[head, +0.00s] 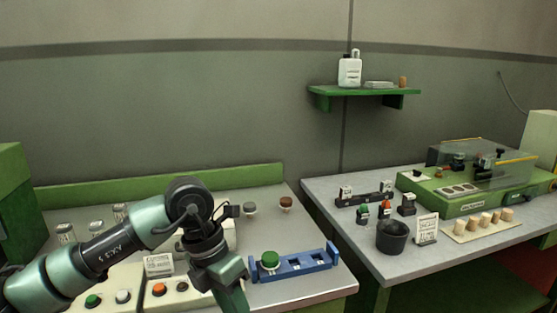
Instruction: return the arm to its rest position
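My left arm (105,245) comes in from the left over the left-hand table. It bends at a dark joint, and its wrist hangs down near the table's front. My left gripper (232,296) points downward at the bottom edge of the head view, just left of a blue rack (305,264). Its fingertips are cut off or hidden, so I cannot tell whether it is open or holds anything. My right arm and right gripper are not in view.
The rack carries a green-capped piece (270,260). Push buttons (160,290) and a label card (159,264) sit by the arm. The right table holds a black cup (392,237), cork stoppers (485,220) and a green machine (455,203). A green shelf (363,92) hangs above.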

